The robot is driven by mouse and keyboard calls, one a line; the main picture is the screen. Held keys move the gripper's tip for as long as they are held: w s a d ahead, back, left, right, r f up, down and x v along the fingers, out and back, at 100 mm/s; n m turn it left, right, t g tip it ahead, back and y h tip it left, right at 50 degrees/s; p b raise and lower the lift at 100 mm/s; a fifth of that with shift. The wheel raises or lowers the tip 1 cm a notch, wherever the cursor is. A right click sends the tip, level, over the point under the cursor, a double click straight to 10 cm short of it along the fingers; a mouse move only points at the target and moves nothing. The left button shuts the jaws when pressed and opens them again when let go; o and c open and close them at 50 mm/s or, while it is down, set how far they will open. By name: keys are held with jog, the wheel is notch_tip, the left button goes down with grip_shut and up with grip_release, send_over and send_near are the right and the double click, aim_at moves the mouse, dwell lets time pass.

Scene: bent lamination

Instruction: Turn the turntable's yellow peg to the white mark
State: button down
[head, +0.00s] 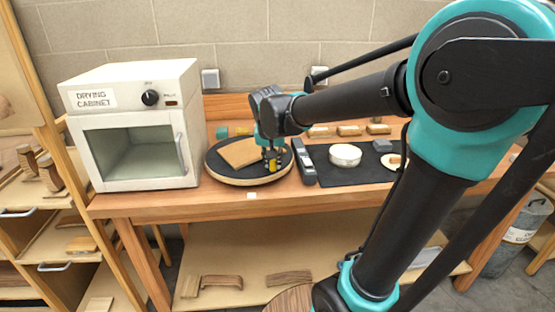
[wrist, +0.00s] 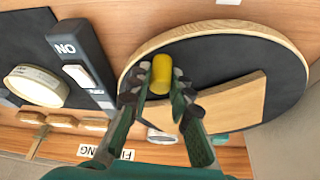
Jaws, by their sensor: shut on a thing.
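The round turntable (head: 222,175) has a black top and a pale wooden rim, and lies on the bench right of the cabinet. A tan wooden piece (head: 240,152) lies on it. The yellow peg (wrist: 161,72) stands near the rim, on the front right side in the head view. My gripper (wrist: 161,76) is shut on the peg, one finger on each side; in the head view it reaches down over it. The white mark (head: 252,196) is on the bench's front edge, left of the peg; it shows at the top edge of the wrist view (wrist: 228,2).
A drying cabinet (head: 135,125) stands close on the turntable's left. A grey switch box (head: 304,162) marked ON lies close on its right. Beyond are a black mat (head: 340,175) and a round white tin (head: 345,154). Small wooden pieces (wrist: 62,121) line the back.

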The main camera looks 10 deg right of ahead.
aim_at(252, 173)
jog(key=shift+s+a+m+h, duration=0.25)
jog(key=shift+a+m, duration=0.3)
jog(key=shift+a, duration=0.15)
jog(key=shift+s+a+m+h, duration=0.15)
jog(key=shift+s+a+m, duration=0.1)
jog(key=shift+a+m, duration=0.4)
jog(key=shift+s+a+m+h, duration=0.25)
jog(key=shift+a+m, duration=0.25)
jog(key=shift+a, duration=0.2)
jog(key=shift+s+a, duration=0.25)
jog(key=shift+a, duration=1.55)
jog(key=c, duration=1.4)
grip_release()
jog(key=shift+o, duration=0.2)
jog(key=shift+g, duration=0.3)
jog(key=v, duration=1.2)
